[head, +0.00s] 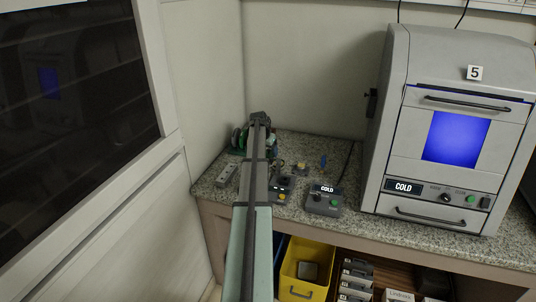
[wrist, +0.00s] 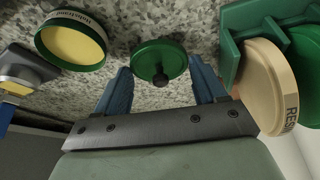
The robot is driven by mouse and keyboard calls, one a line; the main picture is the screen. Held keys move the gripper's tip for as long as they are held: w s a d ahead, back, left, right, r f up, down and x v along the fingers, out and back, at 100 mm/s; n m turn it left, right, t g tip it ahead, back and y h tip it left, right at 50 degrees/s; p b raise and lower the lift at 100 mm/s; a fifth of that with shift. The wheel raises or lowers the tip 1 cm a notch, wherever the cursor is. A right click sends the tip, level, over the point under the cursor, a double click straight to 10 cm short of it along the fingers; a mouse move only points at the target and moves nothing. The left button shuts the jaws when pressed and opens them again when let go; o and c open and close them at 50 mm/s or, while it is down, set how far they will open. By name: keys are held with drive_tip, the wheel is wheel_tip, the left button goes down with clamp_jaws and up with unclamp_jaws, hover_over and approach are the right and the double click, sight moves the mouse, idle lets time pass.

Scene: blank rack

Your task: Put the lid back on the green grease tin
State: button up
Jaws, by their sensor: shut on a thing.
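The green lid (wrist: 148,52), round with a dark knob, is between the blue fingers of my gripper (wrist: 162,76) in the wrist view. My gripper is shut on it. The green grease tin (wrist: 42,55) is to the left of the lid in the wrist view, apart from it. The tin is open, with a pale rim band with lettering and yellow grease inside. How high the lid is above the counter I cannot tell. In the head view my arm covers the fingers, the lid and probably the tin.
A green rack (wrist: 231,40) holding a beige disc (wrist: 262,85) marked "RESIN" and a green disc is close right of my gripper. A grey and yellow object (wrist: 22,72) is at left. On the speckled counter (head: 355,222) are a "COLD" control box (head: 323,199) and a large grey machine (head: 455,130).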

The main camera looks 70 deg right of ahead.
sight(268, 150)
wheel_tip(268, 150, up, 7)
drive_tip(key=shift+r, duration=0.1)
drive_tip(key=s+a, duration=0.6)
drive_tip(key=shift+s+d+f, duration=0.1)
drive_tip(key=shift+f, duration=1.3)
drive_tip(key=shift+s+f, duration=0.1)
drive_tip(key=shift+f, duration=1.25)
drive_tip(key=shift+f, duration=0.15)
idle(0.3)
drive_tip(key=o, duration=1.1)
drive_tip(key=shift+r, duration=0.2)
